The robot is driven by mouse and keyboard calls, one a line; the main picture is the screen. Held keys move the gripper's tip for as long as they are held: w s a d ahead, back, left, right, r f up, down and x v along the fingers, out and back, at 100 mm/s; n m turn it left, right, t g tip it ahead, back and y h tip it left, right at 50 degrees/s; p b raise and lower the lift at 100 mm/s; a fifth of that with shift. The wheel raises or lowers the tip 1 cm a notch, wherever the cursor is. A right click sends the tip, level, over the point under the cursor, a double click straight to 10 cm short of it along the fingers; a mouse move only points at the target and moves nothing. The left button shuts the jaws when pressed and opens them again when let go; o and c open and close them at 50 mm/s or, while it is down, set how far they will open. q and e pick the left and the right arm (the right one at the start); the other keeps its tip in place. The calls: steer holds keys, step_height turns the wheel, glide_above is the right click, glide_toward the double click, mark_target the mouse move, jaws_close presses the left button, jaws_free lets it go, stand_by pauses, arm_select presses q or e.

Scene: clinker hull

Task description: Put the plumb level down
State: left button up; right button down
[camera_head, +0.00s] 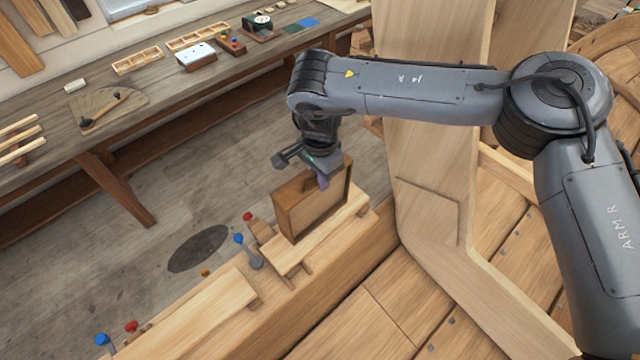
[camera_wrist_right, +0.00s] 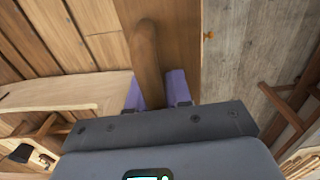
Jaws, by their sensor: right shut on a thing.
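The plumb level appears to be the brown, box-like wooden piece (camera_head: 304,207) with a darker edge, upright above a pale plank in the head view. My right gripper (camera_head: 323,179) is at its top, with purple fingertips. In the right wrist view the gripper (camera_wrist_right: 158,92) is shut on a round wooden bar (camera_wrist_right: 146,50), with a brown wooden face behind it. I cannot tell whether the level's lower edge touches the plank. My left gripper is not in view.
The pale plank (camera_head: 340,225) lies along a thick beam, beside a blue-knobbed clamp (camera_head: 252,255). A tall pale timber (camera_head: 425,150) rises close on the right. A workbench (camera_head: 165,75) with trays and tools stands at the back left, with grey floor between.

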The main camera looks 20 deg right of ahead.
step_height(320, 180, down, 4)
steer(key=shift+r+p, duration=0.15)
steer(key=shift+p, duration=0.5)
